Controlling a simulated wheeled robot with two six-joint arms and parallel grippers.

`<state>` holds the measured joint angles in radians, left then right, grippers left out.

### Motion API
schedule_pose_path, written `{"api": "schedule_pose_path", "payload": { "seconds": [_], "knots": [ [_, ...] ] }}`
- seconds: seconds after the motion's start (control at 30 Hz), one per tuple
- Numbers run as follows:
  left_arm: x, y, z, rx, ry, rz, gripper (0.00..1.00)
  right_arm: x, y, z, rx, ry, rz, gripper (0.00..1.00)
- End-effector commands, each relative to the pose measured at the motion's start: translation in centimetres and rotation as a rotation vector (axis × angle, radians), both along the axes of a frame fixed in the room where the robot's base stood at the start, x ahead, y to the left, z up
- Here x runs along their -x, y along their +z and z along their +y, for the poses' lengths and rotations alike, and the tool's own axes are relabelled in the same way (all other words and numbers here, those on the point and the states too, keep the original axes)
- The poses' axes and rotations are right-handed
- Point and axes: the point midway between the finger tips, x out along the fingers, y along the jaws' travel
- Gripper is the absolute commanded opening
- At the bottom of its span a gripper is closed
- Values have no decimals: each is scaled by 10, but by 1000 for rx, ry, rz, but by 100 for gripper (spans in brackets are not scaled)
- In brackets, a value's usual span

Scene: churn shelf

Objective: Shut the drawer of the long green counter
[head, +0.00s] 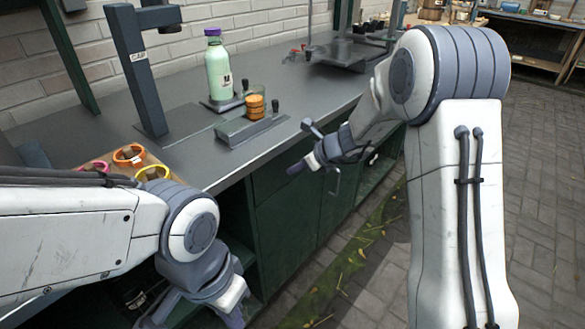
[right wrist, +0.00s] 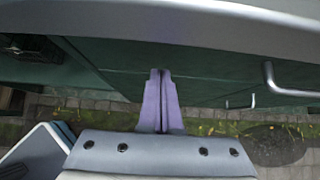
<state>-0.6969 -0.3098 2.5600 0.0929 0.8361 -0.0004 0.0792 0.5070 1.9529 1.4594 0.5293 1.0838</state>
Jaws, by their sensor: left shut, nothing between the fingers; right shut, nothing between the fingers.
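The long green counter (head: 275,170) runs away from me with a grey top and dark green front. Its front also fills much of the right wrist view (right wrist: 115,62), with two metal bar handles, the nearer one (right wrist: 285,84) at the right. Which panel is the drawer, and whether it stands out, I cannot tell. My right gripper (head: 298,167) is just off the counter's front, below the top's edge. Its purple fingers (right wrist: 160,97) are shut and empty, pointing along the front panel; contact is unclear. My left gripper (head: 160,316) is low at the bottom left, shut and empty, partly cut off.
A green bottle (head: 217,68), an amber jar (head: 255,107) and a grey stand (head: 137,70) are on the counter. Coloured rings (head: 128,155) lie near my left arm. An open shelf bay (head: 238,240) is below the top. Paved floor (head: 540,190) is clear at right.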

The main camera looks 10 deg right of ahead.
Motion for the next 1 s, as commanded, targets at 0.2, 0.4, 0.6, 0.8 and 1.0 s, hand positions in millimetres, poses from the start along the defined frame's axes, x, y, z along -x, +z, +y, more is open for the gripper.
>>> {"api": "schedule_pose_path", "payload": {
  "seconds": [0.2, 0.4, 0.6, 0.8, 1.0],
  "knots": [
    [0, 11, 0, 0, 0, 0, 0, 28, 31, -27, 3, -1, -1, 0],
    [0, 21, 0, 0, 0, 0, 0, 49, 57, -41, 3, 4, 3, 0],
    [0, 25, 0, 0, 0, 0, 0, 60, 69, -50, 3, 6, 4, 0],
    [0, 25, 0, 0, 0, 0, 0, 69, 71, -40, 29, 64, -5, 0],
    [0, 25, 0, 0, 0, 0, 0, 136, 77, 40, 257, 610, -123, 0]
  ]
}}
